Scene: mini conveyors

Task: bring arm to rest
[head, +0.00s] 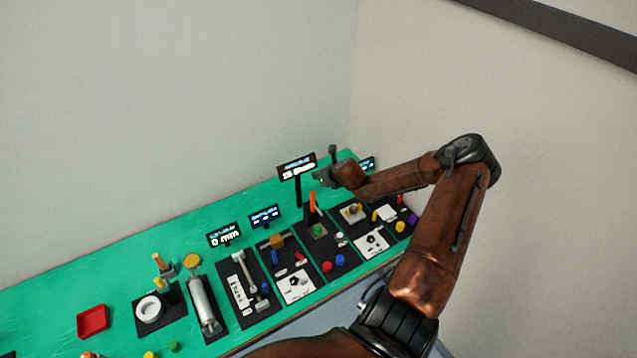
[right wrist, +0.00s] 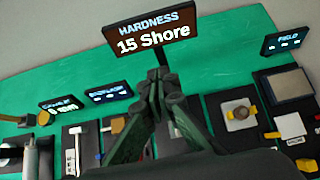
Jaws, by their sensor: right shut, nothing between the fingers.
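My right arm comes in from the lower right in the head view and bends at the elbow towards the far end of the green table (head: 120,262). My right gripper (head: 322,178) is above the table near the hardness display (head: 296,166). In the right wrist view the fingers of my right gripper (right wrist: 160,76) meet at the tips, shut and empty. The hardness display (right wrist: 153,28) reads 15 Shore and stands just beyond the fingertips in that view. I cannot tell whether they touch. My left gripper is not in view.
A row of black stations with small coloured parts runs along the table. A field display (right wrist: 284,41) stands to the right. A red tray (head: 93,321) and a white ring (head: 149,309) lie at the left. Walls stand behind and right.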

